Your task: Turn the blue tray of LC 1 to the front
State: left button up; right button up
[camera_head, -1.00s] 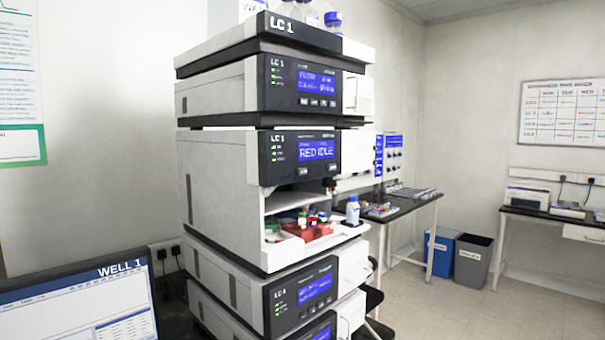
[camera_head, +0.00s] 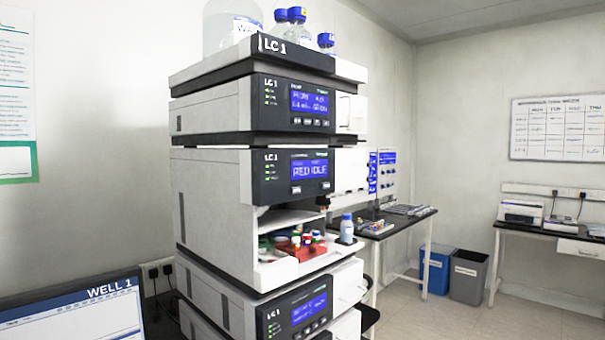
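The LC 1 stack (camera_head: 215,195) stands in the middle, a tall column of grey and white modules with dark front panels. Its autosampler display (camera_head: 309,169) reads "RED IDLE". Below that display is an open bay (camera_head: 290,217). A red tray (camera_head: 307,252) with several coloured-cap vials sits at the front of the bay. Something green shows at the left inside the bay. I cannot make out a blue tray there. A small bottle with a blue cap (camera_head: 347,229) stands at the right of the bay. Neither of my grippers is in view.
A monitor (camera_head: 75,312) reading "WELL 1" is at the lower left, close to the stack. Several bottles stand on top of the stack. Behind are a bench (camera_head: 400,222), a blue bin (camera_head: 437,269) and a grey bin (camera_head: 469,276). Floor is clear at the right.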

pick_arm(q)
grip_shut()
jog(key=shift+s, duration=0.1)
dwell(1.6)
